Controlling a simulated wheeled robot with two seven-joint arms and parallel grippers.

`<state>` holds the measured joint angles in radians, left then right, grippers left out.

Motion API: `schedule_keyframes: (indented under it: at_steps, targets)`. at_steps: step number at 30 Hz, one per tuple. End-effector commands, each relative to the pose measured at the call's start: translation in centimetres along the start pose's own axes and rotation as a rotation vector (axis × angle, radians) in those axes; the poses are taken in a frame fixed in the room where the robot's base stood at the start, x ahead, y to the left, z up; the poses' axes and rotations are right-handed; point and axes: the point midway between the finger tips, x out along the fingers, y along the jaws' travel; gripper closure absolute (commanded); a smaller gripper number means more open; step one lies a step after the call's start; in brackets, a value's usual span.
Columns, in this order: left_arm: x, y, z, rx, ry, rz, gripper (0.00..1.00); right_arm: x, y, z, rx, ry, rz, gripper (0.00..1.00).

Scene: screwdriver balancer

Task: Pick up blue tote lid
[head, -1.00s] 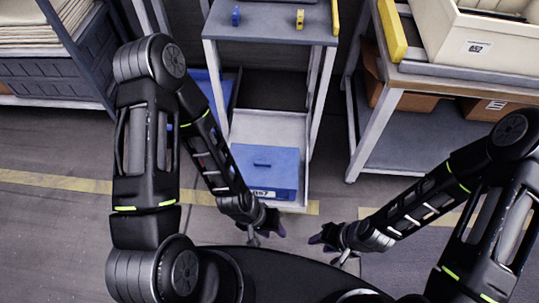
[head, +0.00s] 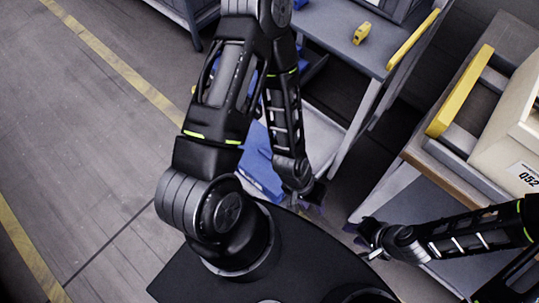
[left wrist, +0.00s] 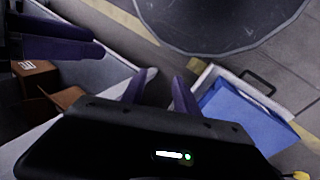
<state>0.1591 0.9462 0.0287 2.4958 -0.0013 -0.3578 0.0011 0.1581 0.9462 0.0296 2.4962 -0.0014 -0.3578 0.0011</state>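The blue tote with its lid (head: 262,165) sits low on the cart's bottom shelf in the head view, partly hidden behind my left arm. A blue surface of it also shows at the right of the left wrist view (left wrist: 240,118). My left gripper (head: 314,196) hangs just right of the tote in the head view, apart from it. In the left wrist view its two purple fingers (left wrist: 165,78) stand apart with nothing between them. My right gripper (head: 366,238) is further right, low, away from the tote; its finger gap is too small to judge.
The grey cart (head: 345,42) carries a yellow block (head: 362,33) on top. A workbench with a yellow bar (head: 460,90) and a cream tote (head: 510,130) stands at the right. The floor at left is clear, with yellow lines (head: 110,62).

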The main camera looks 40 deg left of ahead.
Motion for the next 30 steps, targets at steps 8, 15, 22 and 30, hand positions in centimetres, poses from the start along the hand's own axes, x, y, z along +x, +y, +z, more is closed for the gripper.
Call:
schedule_keyframes:
  at_steps: [8,15,22,30]
  targets:
    - [1.8,-2.0,-1.6,0.118,0.006,-0.023,0.58,2.2,0.9,-0.1,0.001,0.001,0.001,0.64]
    - [6.0,-10.6,-8.1,0.649,-0.02,-0.13,0.58,9.7,4.0,-0.2,0.004,0.005,0.003,0.64]
    - [6.5,-21.4,-14.9,1.315,-0.159,-0.245,0.58,18.0,7.3,-0.3,0.007,0.01,0.006,0.64]
    - [3.7,-28.1,-17.4,1.746,-0.32,-0.264,0.58,22.2,9.1,-0.4,0.009,0.013,0.007,0.64]
